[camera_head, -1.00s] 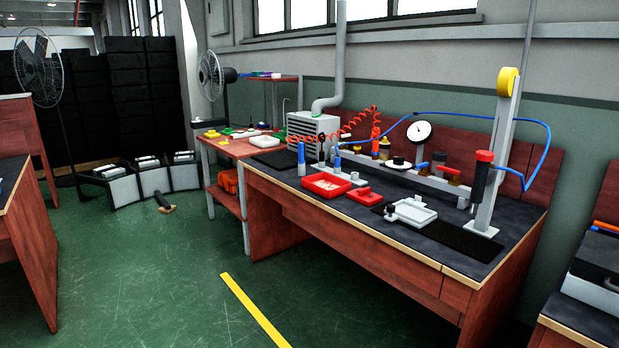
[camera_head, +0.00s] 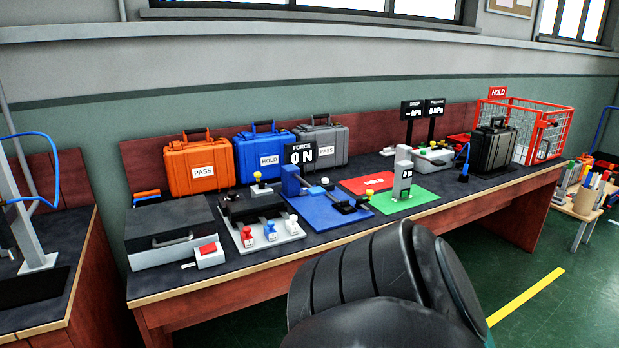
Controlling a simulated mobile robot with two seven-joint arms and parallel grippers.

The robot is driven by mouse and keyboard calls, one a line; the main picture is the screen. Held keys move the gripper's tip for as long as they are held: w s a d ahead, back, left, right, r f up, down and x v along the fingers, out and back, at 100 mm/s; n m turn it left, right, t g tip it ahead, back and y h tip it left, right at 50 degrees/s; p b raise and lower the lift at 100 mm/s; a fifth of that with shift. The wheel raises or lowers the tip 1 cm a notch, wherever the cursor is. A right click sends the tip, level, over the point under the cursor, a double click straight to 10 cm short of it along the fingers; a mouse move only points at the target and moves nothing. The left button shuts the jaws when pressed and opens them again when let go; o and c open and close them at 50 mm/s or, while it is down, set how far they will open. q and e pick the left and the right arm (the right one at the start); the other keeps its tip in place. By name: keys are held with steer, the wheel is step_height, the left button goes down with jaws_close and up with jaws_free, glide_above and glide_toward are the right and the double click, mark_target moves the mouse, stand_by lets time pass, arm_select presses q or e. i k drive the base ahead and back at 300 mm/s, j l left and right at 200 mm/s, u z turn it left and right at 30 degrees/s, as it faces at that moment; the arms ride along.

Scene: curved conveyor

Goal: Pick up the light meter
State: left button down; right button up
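I cannot pick out a light meter for certain in the head view. A small white box with a red top (camera_head: 208,254) lies at the front left of the bench (camera_head: 280,262), beside a grey case. A grey upright device with a small display (camera_head: 402,175) stands on a green mat (camera_head: 404,200). Neither is clearly a light meter. Neither of my grippers is in view.
Orange (camera_head: 197,165), blue (camera_head: 264,154) and grey (camera_head: 322,145) cases stand along the back. A blue mat (camera_head: 322,211) with a fixture lies mid-bench. A black case (camera_head: 491,147) and a red wire basket (camera_head: 548,112) are at the right. Green floor shows at right.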

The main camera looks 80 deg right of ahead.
mark_target(402, 179)
steer(key=z, duration=3.05)
steer(key=u, duration=0.4)
steer(key=i+l+u, duration=0.2)
steer(key=u, duration=0.3)
steer(key=i+l+u, duration=0.15)
steer(key=l+u, duration=0.3)
steer(key=i+l+u, duration=0.2)
steer(key=l, duration=0.2)
steer(key=l+u, duration=0.2)
steer(key=l, duration=0.25)
steer(key=i+l, duration=0.1)
steer(key=l, duration=0.35)
steer(key=i+l+u, duration=0.1)
steer(key=l, duration=0.35)
